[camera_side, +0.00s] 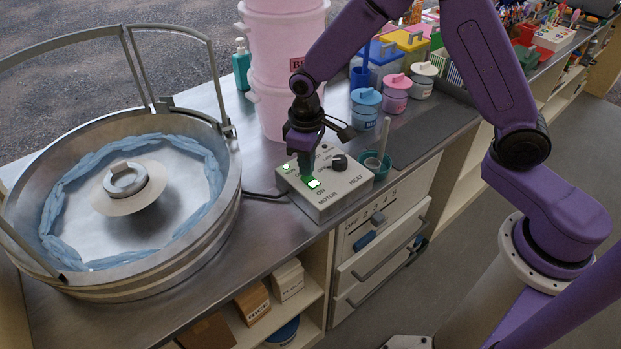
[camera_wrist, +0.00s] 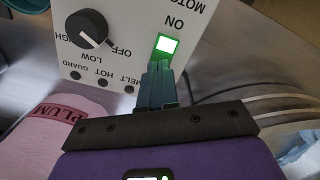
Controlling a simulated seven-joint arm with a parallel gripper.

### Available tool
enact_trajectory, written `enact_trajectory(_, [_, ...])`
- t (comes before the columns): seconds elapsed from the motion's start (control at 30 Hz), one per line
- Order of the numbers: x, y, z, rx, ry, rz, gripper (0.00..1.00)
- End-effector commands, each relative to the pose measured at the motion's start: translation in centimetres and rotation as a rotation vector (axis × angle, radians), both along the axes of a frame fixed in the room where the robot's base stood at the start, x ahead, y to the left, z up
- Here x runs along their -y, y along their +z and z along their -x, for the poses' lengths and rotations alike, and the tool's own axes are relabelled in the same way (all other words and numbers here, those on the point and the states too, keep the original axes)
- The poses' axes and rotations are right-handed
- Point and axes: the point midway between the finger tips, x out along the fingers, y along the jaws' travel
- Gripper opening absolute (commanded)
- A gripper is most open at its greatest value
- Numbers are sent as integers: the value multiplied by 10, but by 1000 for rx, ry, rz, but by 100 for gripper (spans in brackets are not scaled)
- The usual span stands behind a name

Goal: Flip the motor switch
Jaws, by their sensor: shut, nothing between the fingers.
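The control box (camera_side: 327,203) is pale, with a black knob (camera_side: 339,162) and printed words including MOTOR, HEAT and ON. Its motor switch (camera_side: 313,184) glows green, and it also shows lit beside the word ON in the wrist view (camera_wrist: 167,44). My gripper (camera_side: 306,171) points down over the box with its fingers shut and empty. In the wrist view the fingertips (camera_wrist: 158,66) are right at the switch's edge, on the OFF side. I cannot tell whether they touch it. The fingers hide part of the box top in the side view.
A large metal pan (camera_side: 232,200) with a ring of blue floss (camera_side: 60,190) stands left. Pink tubs (camera_side: 284,45) stand behind the box. A teal cup (camera_side: 378,166) sits close at its right. Lidded jars (camera_side: 366,102) stand further right. A black cable runs left from the box.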

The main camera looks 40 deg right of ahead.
Motion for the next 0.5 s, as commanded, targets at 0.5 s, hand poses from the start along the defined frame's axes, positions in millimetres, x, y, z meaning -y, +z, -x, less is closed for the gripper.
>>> enact_trajectory(0.5, [0,-7,0,-1,0,1,0])
